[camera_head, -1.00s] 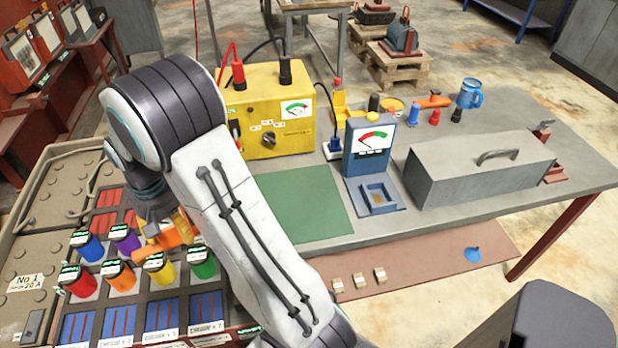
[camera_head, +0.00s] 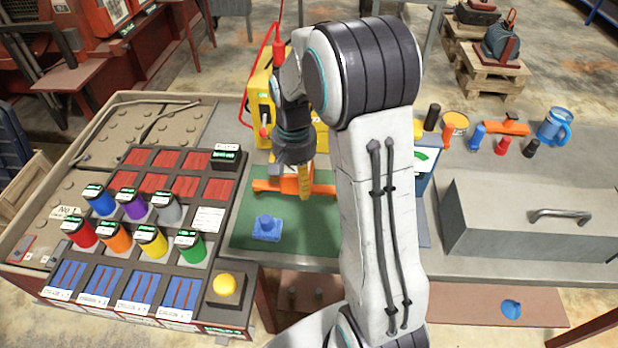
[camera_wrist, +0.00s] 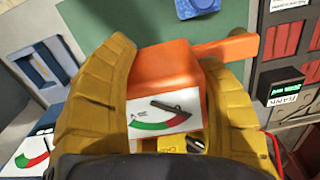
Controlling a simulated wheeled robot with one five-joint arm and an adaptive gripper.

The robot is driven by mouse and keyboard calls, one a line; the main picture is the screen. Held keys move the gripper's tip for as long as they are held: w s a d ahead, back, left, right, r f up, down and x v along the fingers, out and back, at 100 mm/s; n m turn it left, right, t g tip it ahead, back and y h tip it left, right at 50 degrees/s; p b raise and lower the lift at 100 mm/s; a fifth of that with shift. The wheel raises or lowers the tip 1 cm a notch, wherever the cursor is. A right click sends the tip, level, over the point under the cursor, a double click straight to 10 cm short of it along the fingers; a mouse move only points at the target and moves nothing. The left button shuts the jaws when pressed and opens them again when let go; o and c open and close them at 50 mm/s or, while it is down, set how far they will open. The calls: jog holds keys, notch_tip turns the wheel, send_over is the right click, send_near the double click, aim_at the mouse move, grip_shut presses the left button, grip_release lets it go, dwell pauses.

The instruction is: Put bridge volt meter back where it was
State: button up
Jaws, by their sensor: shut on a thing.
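The bridge volt meter (camera_head: 270,186) is an orange body with a side bar. In the wrist view the orange meter (camera_wrist: 165,72) shows a white dial with a green and red scale. My gripper (camera_head: 305,182) is shut on it, with a yellow finger (camera_wrist: 95,90) on each side. In the head view they are over the far part of the green mat (camera_head: 322,235); whether the meter touches the mat I cannot tell. A blue piece (camera_head: 267,229) with a knob lies on the mat, nearer the front. The meter's far side is hidden.
Left is a battery panel with several coloured cells (camera_head: 118,238) and a yellow button (camera_head: 228,285). A yellow instrument box (camera_head: 262,95) stands behind the gripper. A grey toolbox (camera_head: 530,225) is at right. My arm hides most of the blue dial stand (camera_head: 424,165).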

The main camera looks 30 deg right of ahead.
jog(key=shift+w+d+f+p, duration=0.65)
jog(key=shift+w+d+f, duration=0.2)
jog(key=shift+w+f, duration=0.8)
jog(key=shift+w+d+f+p, duration=0.75)
jog(key=shift+w+f, duration=0.7)
jog(key=shift+f, duration=0.35)
jog(key=shift+w+d+f+p, duration=0.6)
jog(key=shift+w+d+f, duration=0.3)
jog(key=shift+w+f, duration=0.75)
jog(key=shift+s+f, duration=0.1)
jog(key=shift+f, duration=0.05)
jog(key=shift+f, duration=0.15)
jog(key=o, duration=1.3)
jog(key=shift+c, duration=0.2)
